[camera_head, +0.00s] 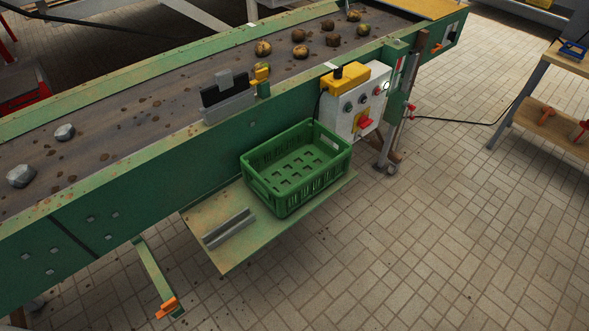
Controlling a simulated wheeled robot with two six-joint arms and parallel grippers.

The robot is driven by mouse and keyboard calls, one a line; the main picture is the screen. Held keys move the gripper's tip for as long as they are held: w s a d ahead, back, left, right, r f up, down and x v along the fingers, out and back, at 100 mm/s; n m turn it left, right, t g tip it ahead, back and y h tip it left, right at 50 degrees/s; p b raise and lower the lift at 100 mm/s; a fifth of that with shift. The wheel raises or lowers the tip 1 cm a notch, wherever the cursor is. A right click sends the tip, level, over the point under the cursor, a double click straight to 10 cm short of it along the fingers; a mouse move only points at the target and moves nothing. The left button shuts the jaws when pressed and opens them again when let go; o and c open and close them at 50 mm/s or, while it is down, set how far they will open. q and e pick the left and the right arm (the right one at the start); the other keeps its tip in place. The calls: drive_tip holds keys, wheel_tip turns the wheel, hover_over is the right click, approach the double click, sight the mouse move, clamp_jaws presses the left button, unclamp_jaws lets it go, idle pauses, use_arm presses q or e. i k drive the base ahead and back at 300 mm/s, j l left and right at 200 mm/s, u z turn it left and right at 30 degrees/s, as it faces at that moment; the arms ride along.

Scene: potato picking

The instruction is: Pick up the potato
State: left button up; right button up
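Several roundish brown and yellowish lumps lie spread on the dark conveyor belt (200,83) towards its far right end. Another yellowish one (363,30) lies near the belt's right side, and one more (354,15) lies farther back. Darker brown lumps, such as this one (333,40), lie among them; I cannot tell whether these are potatoes or clods. Neither of my grippers is in view.
Two grey stones (64,132) (20,176) lie on the belt at left. An empty green crate (293,170) stands on a shelf (228,262) beside the conveyor's green side wall (130,190). A control box (356,100) juts out. The tiled floor (450,240) at right is clear.

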sight(301, 50)
drive_tip(key=i+l, duration=0.15)
drive_tip(key=l, duration=0.25)
drive_tip(key=i+l+u, duration=0.1)
drive_tip(key=l, duration=0.25)
drive_tip(key=i+l, duration=0.2)
drive_tip(key=l, duration=0.2)
drive_tip(key=i+l+u, duration=0.1)
drive_tip(key=l, duration=0.3)
drive_tip(key=i+l, duration=0.2)
drive_tip(key=l, duration=0.25)
drive_tip(key=i+l+u, duration=0.1)
drive_tip(key=l, duration=0.3)
drive_tip(key=i+l, duration=0.15)
drive_tip(key=l, duration=0.25)
